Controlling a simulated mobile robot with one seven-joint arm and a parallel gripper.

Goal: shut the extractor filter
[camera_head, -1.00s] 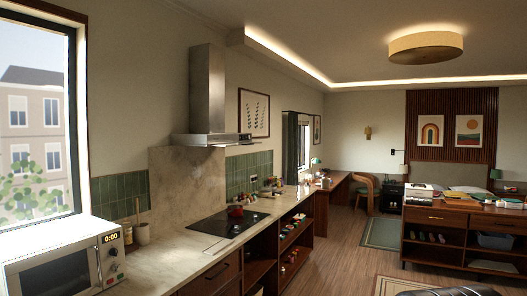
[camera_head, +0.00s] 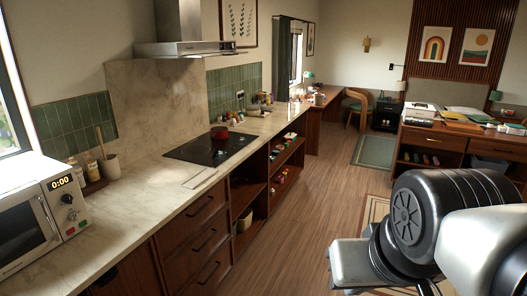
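The steel extractor hood (camera_head: 192,47) is on the left wall above the black cooktop (camera_head: 210,147); its chimney is cut off by the top edge of the picture. The hood's lower front edge shows, but I cannot tell from here how its filter stands. My arm, with a large black and grey joint, fills the lower right, well to the right of the hood and apart from it. My gripper's fingers cannot be made out in this view.
A microwave (camera_head: 37,222) and jars stand on the marble counter (camera_head: 140,200) at the left. A red pot (camera_head: 219,132) sits on the cooktop. Wooden floor (camera_head: 280,235) is free along the counter. A wooden desk unit (camera_head: 433,140) stands at the right.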

